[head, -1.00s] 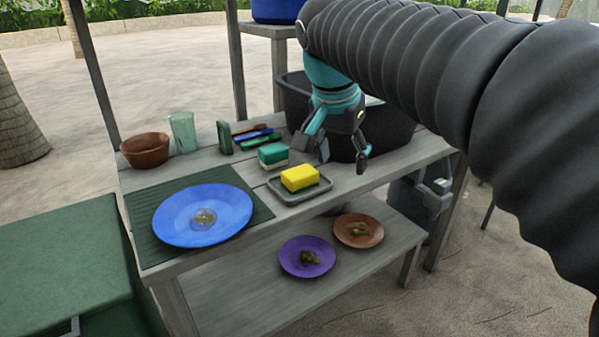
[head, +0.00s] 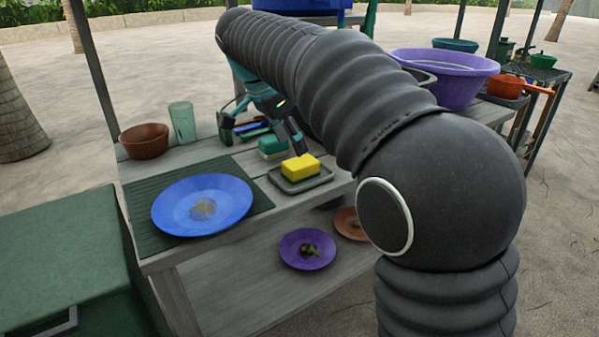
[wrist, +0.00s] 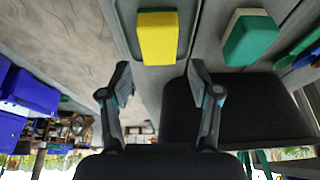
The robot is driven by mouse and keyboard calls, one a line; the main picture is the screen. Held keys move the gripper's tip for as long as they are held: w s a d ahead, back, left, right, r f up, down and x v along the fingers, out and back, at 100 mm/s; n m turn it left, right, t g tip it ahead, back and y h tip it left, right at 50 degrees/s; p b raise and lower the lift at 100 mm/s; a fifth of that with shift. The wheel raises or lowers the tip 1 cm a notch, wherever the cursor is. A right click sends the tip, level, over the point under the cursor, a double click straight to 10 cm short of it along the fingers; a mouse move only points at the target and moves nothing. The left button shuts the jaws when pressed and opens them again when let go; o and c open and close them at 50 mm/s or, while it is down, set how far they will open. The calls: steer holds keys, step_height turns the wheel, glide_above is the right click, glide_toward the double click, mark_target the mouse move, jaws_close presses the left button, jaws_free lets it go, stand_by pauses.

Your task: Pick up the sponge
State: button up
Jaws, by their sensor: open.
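A yellow sponge with a green underside (head: 300,167) lies on a grey tray (head: 318,181) on the wooden table. A green-and-white sponge-like block (head: 272,145) stands just behind it. My gripper (head: 262,138) is open, with its fingers pointing down behind and above the sponges; the arm hides part of that area. In the wrist view the yellow sponge (wrist: 157,38) shows beyond the gap between the fingertips (wrist: 158,80), apart from both. The green-and-white block (wrist: 250,38) is to its right there. The gripper holds nothing.
A blue plate (head: 178,217) lies on a green mat (head: 142,240). A brown bowl (head: 145,142) and a glass (head: 182,122) stand at the back left. A purple plate (head: 296,259) is on the lower shelf. A purple basin (head: 450,82) stands at right.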

mark_target(300, 162)
steer(key=shift+b+x, duration=0.45)
steer(key=shift+x, duration=3.1)
steer(key=shift+s, duration=0.15)
steer(key=c, duration=0.7)
